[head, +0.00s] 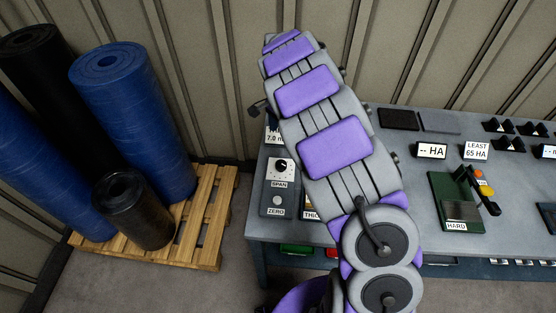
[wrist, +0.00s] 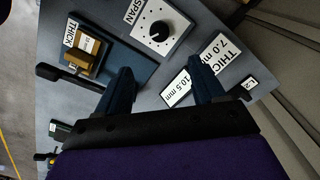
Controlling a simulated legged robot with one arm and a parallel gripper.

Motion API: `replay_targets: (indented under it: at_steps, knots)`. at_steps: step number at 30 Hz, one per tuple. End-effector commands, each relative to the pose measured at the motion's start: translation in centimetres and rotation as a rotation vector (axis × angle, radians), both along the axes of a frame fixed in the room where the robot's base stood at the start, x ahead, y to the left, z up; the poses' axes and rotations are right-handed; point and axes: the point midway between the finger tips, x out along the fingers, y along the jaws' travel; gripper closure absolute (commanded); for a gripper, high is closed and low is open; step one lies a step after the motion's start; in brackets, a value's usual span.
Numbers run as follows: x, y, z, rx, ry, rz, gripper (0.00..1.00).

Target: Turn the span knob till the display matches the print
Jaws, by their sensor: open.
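The span knob (wrist: 159,31) is a black round knob on a white dial plate marked SPAN, beyond my fingertips in the wrist view. It also shows in the head view (head: 282,168), left of my arm. My gripper (wrist: 162,78) is open and empty, its two dark fingers apart and not touching the knob. The display (wrist: 182,88) reads 10.5 mm, partly behind the right finger. The print card (wrist: 226,50) reads THICK 7.0 mm. In the head view a part of that card (head: 272,137) shows beside my arm, which hides the display and most of my gripper.
A blue gauge (wrist: 85,60) marked THICK, with a brass-coloured block and a dark lever, stands left of the knob in the wrist view. A ZERO button (head: 277,200) sits below the knob. A green HARD fixture (head: 450,205) stands at the right; blue rolls (head: 135,110) stand left.

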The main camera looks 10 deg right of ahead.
Motion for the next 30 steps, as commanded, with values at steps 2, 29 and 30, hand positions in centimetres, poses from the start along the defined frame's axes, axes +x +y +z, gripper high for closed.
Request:
replay_targets:
  at_steps: [2, 29, 30]
  knots:
    - [-0.1, 0.1, -1.4, -0.002, 0.004, 0.001, 0.31]
    - [0.0, 0.4, -15.9, -0.004, 0.002, 0.001, 0.31]
    - [-0.1, 0.5, -16.0, -0.005, 0.002, 0.002, 0.31]
